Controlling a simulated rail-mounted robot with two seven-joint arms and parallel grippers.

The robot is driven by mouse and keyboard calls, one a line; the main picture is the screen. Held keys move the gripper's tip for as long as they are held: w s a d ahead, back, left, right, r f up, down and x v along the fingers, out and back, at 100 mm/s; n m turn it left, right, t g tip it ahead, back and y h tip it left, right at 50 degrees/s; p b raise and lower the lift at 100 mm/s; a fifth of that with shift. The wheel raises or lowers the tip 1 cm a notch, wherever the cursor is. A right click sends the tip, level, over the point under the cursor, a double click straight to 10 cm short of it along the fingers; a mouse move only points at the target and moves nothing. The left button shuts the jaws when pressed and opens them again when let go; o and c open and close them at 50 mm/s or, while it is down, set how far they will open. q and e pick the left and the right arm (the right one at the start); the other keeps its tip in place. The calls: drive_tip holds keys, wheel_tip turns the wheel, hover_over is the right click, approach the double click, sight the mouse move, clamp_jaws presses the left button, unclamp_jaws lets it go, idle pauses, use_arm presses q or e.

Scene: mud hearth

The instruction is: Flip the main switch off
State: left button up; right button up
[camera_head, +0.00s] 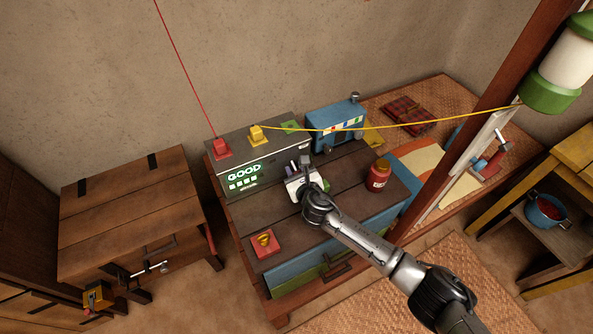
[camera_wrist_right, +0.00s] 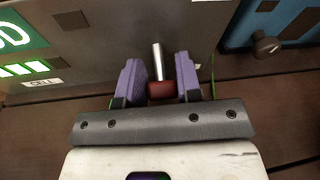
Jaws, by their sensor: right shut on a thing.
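The grey control box (camera_head: 222,184) stands at the back of the wooden bench, with a lit green GOOD display on its front. It also shows in the right wrist view (camera_wrist_right: 105,55). The main switch (camera_wrist_right: 158,60) is a small metal lever with a dark red end on the box's front, right of the display. My right gripper (camera_head: 300,169) is at the box's front right. In the right wrist view its purple fingers (camera_wrist_right: 160,84) are shut on the lever's red end. In the head view the gripper hides the switch. My left gripper is not in view.
A blue radio-like box (camera_head: 335,117) stands right of the control box. A red jar (camera_head: 378,176) and a red block with a yellow top (camera_head: 264,243) are on the bench. A red cable (camera_head: 185,70) and a yellow cable (camera_head: 400,120) run from the control box's top plugs. A wooden post (camera_head: 495,85) rises at right.

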drive_tip(key=o, duration=0.9)
drive_tip(key=shift+s+d+r, duration=0.1)
drive_tip(key=shift+s+r, duration=0.05)
drive_tip(key=shift+s, duration=0.3)
drive_tip(key=p+v, duration=0.3)
drive_tip(key=v, duration=0.8)
drive_tip(key=shift+s, duration=0.15)
drive_tip(key=shift+v, duration=0.75)
